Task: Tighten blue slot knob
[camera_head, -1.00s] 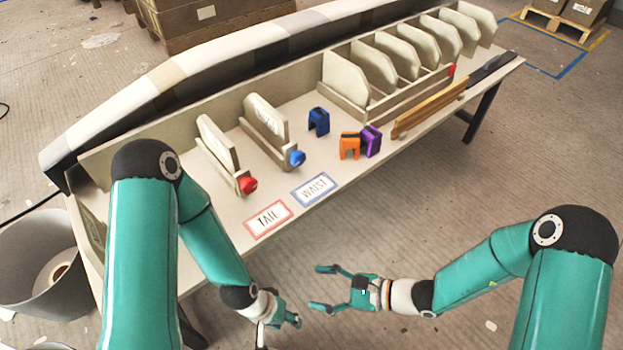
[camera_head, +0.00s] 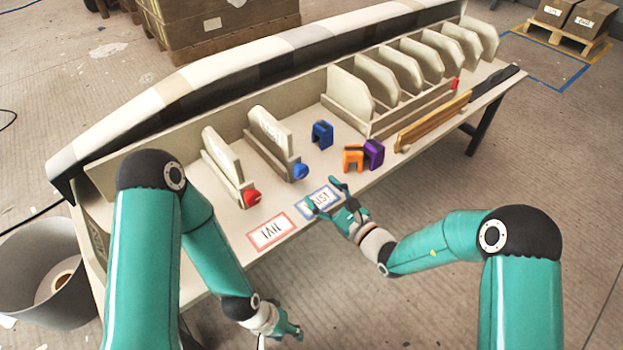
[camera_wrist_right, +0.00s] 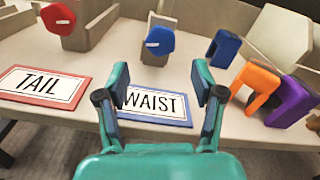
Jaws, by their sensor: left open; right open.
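The blue slot knob (camera_head: 301,172) sits on the front end of the second slot on the bench, above the blue-framed WAIST card. It also shows in the right wrist view (camera_wrist_right: 160,41), top centre, beyond my fingertips. My right gripper (camera_head: 324,192) is open and empty over the WAIST card (camera_head: 318,200), apart from the knob. The same gripper frames the card in the wrist view (camera_wrist_right: 160,95). My left gripper (camera_head: 292,335) is open, low at the bottom edge in front of the bench, and touches nothing visible.
A red knob (camera_head: 251,197) is on the slot left of the blue one, by the TAIL card (camera_head: 270,233). A blue clip (camera_head: 322,134), an orange clip (camera_head: 353,158) and a purple clip (camera_head: 374,153) stand to the right. A wooden strip (camera_head: 434,122) lies further right.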

